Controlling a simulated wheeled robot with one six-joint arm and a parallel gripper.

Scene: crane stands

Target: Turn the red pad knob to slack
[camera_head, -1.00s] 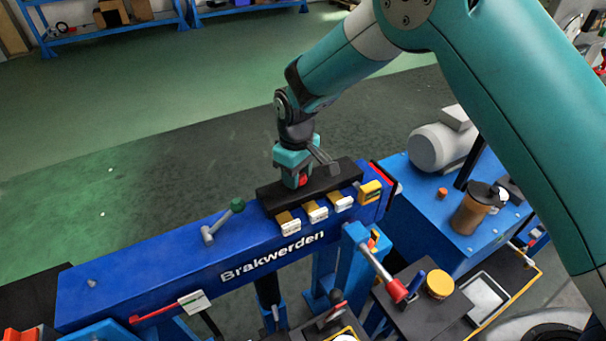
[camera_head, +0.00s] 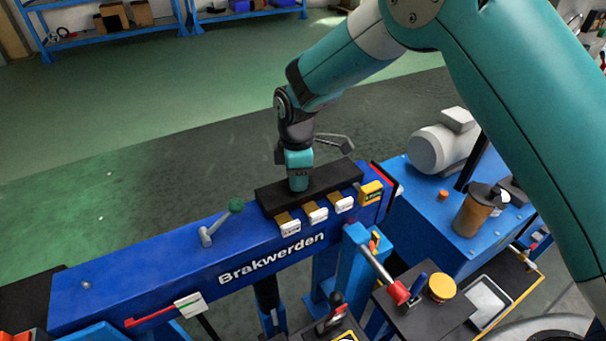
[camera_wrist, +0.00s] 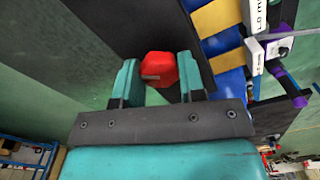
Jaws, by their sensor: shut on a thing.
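The red pad knob (camera_wrist: 159,68) is a small red, many-sided knob between the two teal fingers of my gripper (camera_wrist: 157,80) in the wrist view. My gripper is shut on it. In the head view my gripper (camera_head: 299,184) points down onto the black pad block (camera_head: 335,180) on top of the blue beam, and it hides the knob there. I cannot read any mark by the knob that tells tight from slack.
A green-tipped lever (camera_head: 235,206) stands left on the blue beam (camera_head: 150,268). A grey motor (camera_head: 440,147) stands right. Behind the beam is open floor.

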